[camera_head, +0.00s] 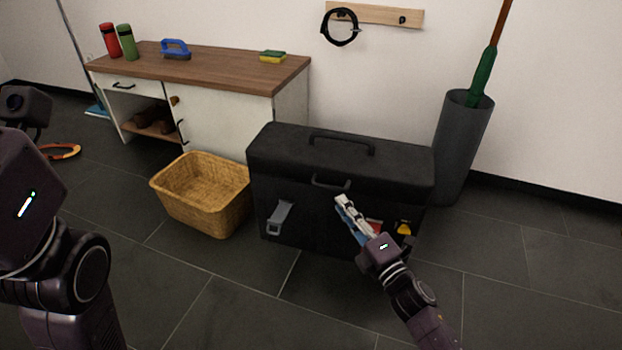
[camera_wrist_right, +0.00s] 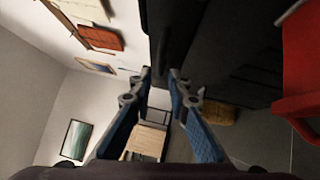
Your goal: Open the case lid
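A black case (camera_head: 300,195) stands on the floor with its lid (camera_head: 270,145) down. A handle (camera_head: 343,142) lies on the lid's top, and a front handle (camera_head: 330,185) sits at the lid's front edge. A grey latch (camera_head: 280,217) hangs on the front at left. My right gripper (camera_head: 342,200) is in front of the case, its tips just below the front handle's right end. In the right wrist view, its fingertips (camera_wrist_right: 160,74) are apart, with the dark case (camera_wrist_right: 235,50) close beyond. I cannot tell whether they touch the handle. My left gripper's fingers are out of view.
A wicker basket (camera_head: 205,195) stands close to the case's left side. A grey bin (camera_head: 460,140) with a green-handled tool stands behind its right end. A wood-topped cabinet (camera_head: 220,70) is at the back left. The floor in front is mostly clear.

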